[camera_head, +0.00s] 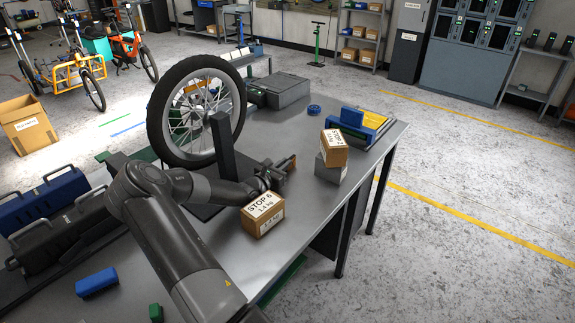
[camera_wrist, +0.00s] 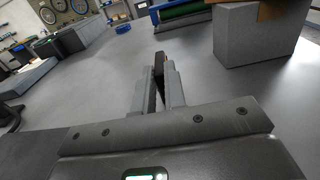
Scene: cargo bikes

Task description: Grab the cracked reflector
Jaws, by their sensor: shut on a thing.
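My gripper (camera_head: 281,171) is low over the grey workbench, right of the wheel stand and behind the carton marked STOP 6. It is shut on a small, thin brownish piece (camera_head: 292,160), which I take for the cracked reflector. In the wrist view my gripper's fingers (camera_wrist: 159,82) are close together, with the piece's dark end (camera_wrist: 158,62) showing between their tips. The fingers hide most of it, and I cannot make out a crack. I cannot tell whether it touches the bench.
The STOP 6 carton (camera_head: 263,214) stands close in front of my gripper. A carton (camera_head: 334,149) on a grey box (camera_head: 329,173) stands to the right. A spoked wheel (camera_head: 158,120) rises at the left. A blue-and-yellow item (camera_head: 371,122) lies behind. The bench's right edge is near.

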